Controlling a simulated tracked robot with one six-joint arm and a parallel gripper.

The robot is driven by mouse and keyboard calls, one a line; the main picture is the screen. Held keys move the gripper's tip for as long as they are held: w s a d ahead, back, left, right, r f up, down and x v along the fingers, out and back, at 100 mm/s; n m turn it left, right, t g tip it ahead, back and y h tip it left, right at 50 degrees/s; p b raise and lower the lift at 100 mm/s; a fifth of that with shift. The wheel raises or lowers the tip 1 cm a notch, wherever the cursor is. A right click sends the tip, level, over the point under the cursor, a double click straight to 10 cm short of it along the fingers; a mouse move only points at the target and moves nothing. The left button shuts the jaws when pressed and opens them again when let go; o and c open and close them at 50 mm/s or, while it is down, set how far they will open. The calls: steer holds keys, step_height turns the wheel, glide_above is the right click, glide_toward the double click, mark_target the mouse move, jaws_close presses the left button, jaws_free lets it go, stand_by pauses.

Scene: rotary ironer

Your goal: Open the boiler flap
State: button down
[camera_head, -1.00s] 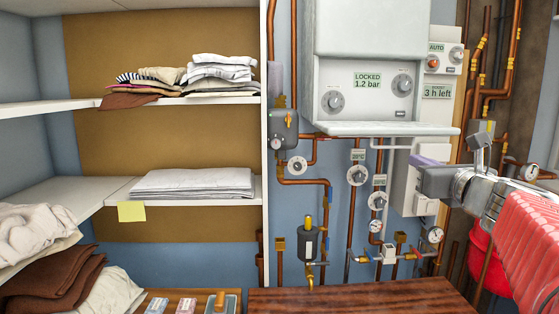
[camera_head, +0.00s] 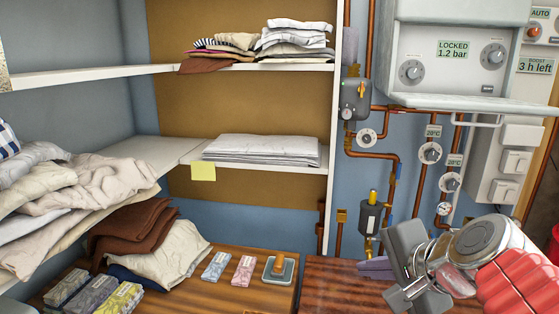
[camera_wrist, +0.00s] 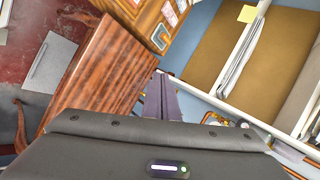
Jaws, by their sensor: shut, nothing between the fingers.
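The white boiler (camera_head: 446,80) hangs on the blue wall at the upper right of the head view, with two dials and a display reading "LOCKED 1.2 bar". A white flap (camera_head: 470,103) sticks out almost level from its lower edge, and the dial panel above it is exposed. My gripper (camera_head: 374,267) is at the lower right, well below the boiler and apart from it. Its purple fingers are shut and empty, over the reddish wooden top. The wrist view shows the fingers (camera_wrist: 161,98) together; the boiler is not visible there.
Copper pipes (camera_head: 374,154), gauges and a dark canister (camera_head: 370,217) line the wall below the boiler. A white shelf unit (camera_head: 331,130) with folded linen is to the left. The wooden counter (camera_head: 190,270) holds small packets and laundry.

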steer(key=s+f+n+g+h, duration=0.3)
steer(key=s+f+n, duration=0.7)
steer(key=s+n, duration=0.2)
steer(key=shift+a+f+n+g, duration=0.3)
steer(key=shift+a+f+n, duration=0.1)
steer(key=shift+n, duration=0.3)
steer(key=c, duration=2.5)
jaws_free()
steer(key=shift+c, duration=0.2)
steer(key=o, duration=0.4)
steer(key=shift+c, duration=0.2)
